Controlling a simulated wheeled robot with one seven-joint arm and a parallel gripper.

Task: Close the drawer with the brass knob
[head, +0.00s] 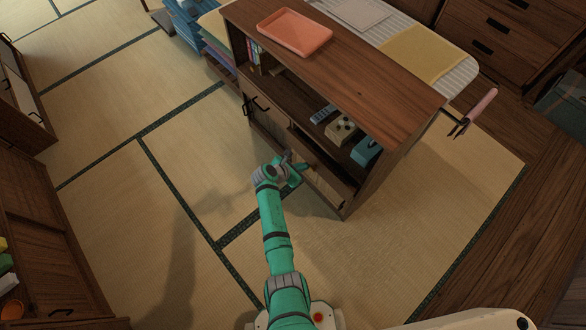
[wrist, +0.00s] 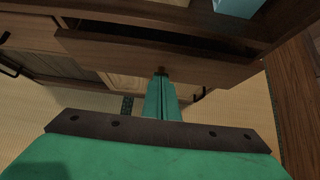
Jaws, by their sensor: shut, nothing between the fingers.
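The drawer (wrist: 110,55) is in the wooden cabinet (head: 365,60) and stands partly open. A dark gap shows behind its front's top edge in the wrist view. In the head view its front (head: 328,178) is partly covered by my arm. The brass knob (wrist: 161,69) is a small brownish spot on the drawer front, mostly hidden behind my fingertips. My gripper (wrist: 160,76) is shut and empty, its fingertips at the knob; I cannot tell whether they touch it. In the head view my gripper (head: 291,162) is beside the drawer front.
A coral tray (head: 295,32) lies on the cabinet top. A pink-handled tool (head: 478,108) juts out at the cabinet's right end. The tatami floor (head: 150,210) to the left is clear.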

